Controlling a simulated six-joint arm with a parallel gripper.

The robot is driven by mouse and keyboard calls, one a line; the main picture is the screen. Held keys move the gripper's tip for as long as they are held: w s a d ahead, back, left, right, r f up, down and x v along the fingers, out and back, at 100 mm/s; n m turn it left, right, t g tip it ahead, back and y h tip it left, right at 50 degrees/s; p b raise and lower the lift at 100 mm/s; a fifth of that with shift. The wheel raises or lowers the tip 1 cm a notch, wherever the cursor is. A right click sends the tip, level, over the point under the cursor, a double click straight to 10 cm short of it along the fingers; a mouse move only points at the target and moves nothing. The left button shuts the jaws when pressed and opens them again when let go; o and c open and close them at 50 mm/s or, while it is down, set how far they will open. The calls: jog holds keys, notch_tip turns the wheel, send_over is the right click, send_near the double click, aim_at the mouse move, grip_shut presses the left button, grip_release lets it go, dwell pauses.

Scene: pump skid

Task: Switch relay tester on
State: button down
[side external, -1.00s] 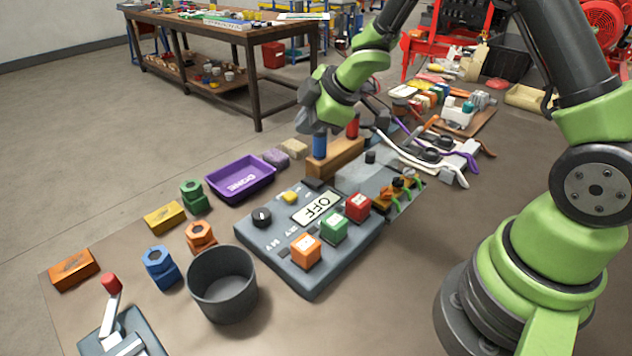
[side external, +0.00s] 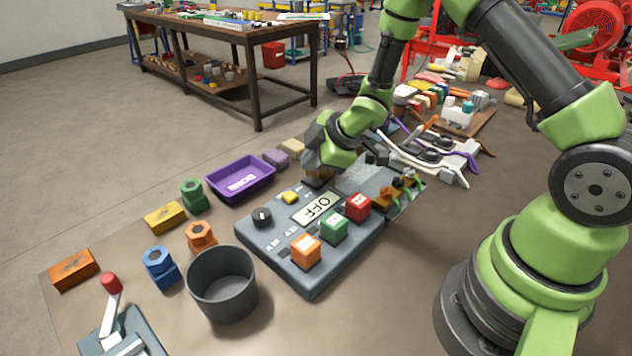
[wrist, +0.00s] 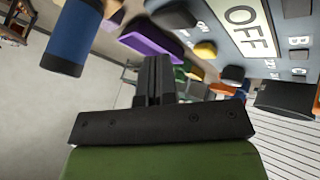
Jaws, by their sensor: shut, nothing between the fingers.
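A grey control box (side external: 275,240) lies on the table in the side view. Its display (side external: 316,209) reads OFF, and this display also shows in the wrist view (wrist: 248,28). The box carries a black knob (side external: 262,217), a yellow knob (side external: 291,197), and orange (side external: 306,251), green (side external: 334,227) and red (side external: 357,206) push buttons. My gripper (side external: 317,175) is at the box's far edge, behind the display. Its fingers (wrist: 154,75) are shut and empty in the wrist view. Whether they touch the box cannot be told.
A blue cylinder (wrist: 72,40) stands close to my gripper in the wrist view. A purple tray (side external: 240,180), coloured nuts and a dark grey bin (side external: 222,285) stand left of the box. A cluttered strip with wires (side external: 430,155) lies at the right.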

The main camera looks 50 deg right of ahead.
aim_at(311, 181)
jog(key=shift+s+f, duration=0.1)
jog(key=shift+f, duration=0.5)
dwell(1.6)
jog(key=shift+f, duration=0.4)
jog(key=shift+s+f, duration=0.1)
jog(key=shift+f, duration=0.15)
dwell(0.4)
jog(key=shift+r, duration=0.2)
jog(key=shift+r, duration=0.5)
jog(key=shift+w+r, duration=0.25)
jog(key=shift+r, duration=1)
jog(key=shift+w+r, duration=0.2)
jog(key=shift+r, duration=1.05)
